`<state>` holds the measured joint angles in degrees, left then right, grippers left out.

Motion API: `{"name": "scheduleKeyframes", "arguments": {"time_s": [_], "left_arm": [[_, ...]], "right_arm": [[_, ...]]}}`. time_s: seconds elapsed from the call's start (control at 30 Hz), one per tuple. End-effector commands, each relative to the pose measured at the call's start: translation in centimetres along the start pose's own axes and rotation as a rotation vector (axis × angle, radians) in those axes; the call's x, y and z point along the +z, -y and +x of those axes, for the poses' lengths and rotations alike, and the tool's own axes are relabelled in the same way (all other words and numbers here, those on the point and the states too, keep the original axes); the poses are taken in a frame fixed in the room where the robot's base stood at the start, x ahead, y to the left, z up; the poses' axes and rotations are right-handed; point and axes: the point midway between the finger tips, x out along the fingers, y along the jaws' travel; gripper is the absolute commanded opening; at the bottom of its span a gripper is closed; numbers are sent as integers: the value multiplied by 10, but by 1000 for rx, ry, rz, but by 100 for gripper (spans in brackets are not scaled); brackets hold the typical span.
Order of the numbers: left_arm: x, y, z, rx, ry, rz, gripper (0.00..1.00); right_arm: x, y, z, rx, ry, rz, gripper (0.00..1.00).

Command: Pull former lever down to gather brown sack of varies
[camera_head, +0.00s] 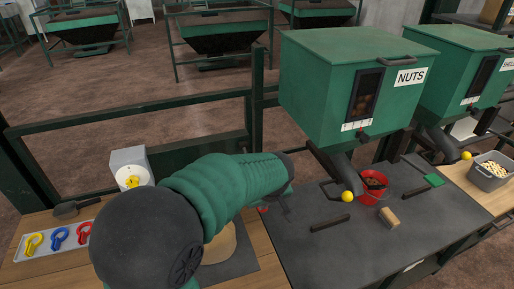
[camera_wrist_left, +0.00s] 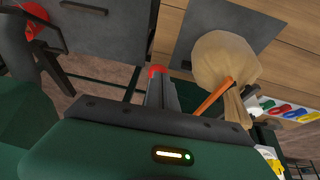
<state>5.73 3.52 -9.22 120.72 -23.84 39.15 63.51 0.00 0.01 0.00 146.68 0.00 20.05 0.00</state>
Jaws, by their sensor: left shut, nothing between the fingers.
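The tan-brown sack (camera_head: 222,246) stands on the bench, mostly hidden behind my left arm in the head view. In the left wrist view the sack (camera_wrist_left: 222,58) shows full, with a gathered neck at lower right, and an orange bar (camera_wrist_left: 214,97) lies beside it. My left gripper (camera_head: 284,207) is shut and empty past the end of my green forearm. Its grey fingers (camera_wrist_left: 160,88) point away from the wrist. A red knob (camera_wrist_left: 157,71) shows at their tips; I cannot tell whether they touch it. My right gripper is not in view.
A green NUTS hopper (camera_head: 340,85) stands right, above a dark worktop (camera_head: 350,245). A tray of coloured clips (camera_head: 20,253) and a scoop (camera_head: 75,207) lie left. A green rail runs behind.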

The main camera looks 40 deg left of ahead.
Motion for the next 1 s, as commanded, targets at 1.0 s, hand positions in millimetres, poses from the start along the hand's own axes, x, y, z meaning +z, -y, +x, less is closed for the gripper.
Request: {"name": "scheduleKeyframes", "arguments": {"time_s": [1.0], "left_arm": [[-6,1,12,-8,8,1,0]], "right_arm": [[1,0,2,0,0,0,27]]}}
